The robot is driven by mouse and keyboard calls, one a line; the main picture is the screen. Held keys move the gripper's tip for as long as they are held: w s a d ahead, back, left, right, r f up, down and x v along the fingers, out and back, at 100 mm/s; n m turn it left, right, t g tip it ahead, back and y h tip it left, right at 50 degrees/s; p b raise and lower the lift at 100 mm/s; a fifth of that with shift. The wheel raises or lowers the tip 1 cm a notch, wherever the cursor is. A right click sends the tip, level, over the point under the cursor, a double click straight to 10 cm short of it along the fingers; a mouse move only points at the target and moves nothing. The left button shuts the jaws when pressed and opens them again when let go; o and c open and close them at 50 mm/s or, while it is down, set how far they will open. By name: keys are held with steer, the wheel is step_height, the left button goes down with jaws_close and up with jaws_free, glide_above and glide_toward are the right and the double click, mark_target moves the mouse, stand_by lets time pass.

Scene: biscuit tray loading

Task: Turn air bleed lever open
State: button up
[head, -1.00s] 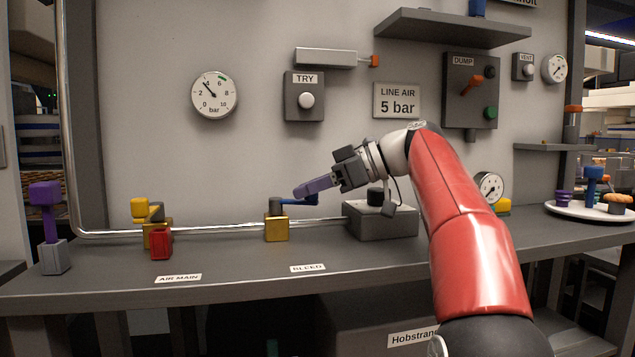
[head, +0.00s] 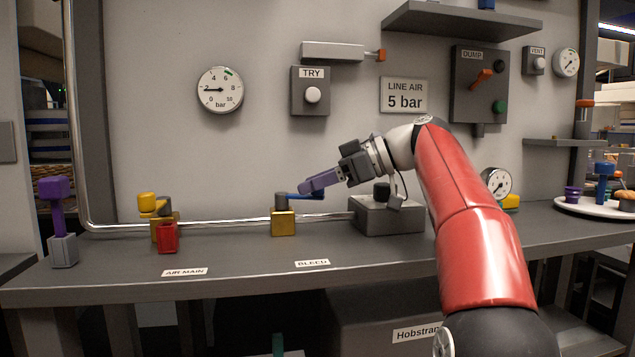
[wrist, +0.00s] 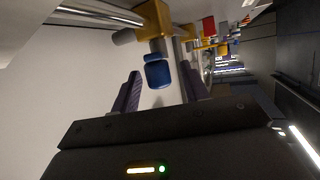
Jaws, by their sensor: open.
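The bleed valve (head: 283,222) is a brass block with a grey cap on the pipe, behind the BLEED label (head: 312,263). Its blue lever (head: 311,196) points right, roughly along the pipe. My gripper (head: 303,188), with purple fingers, is at the lever from the right and partly covers it in the head view. In the wrist view, the lever's blue grip (wrist: 158,73) shows between the open fingers (wrist: 160,82), with the brass block (wrist: 154,20) beyond. I cannot tell whether a finger touches it.
The air main valve (head: 165,228) with yellow handle and a red piece (head: 167,238) stand left. A grey box (head: 385,217) is on the bench right of the bleed valve. The wall gauge (head: 220,90) reads about 2 bar. The bench front is clear.

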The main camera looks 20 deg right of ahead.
steer(key=p+v, duration=0.1)
steer(key=v, duration=0.7)
steer(key=shift+c, duration=0.3)
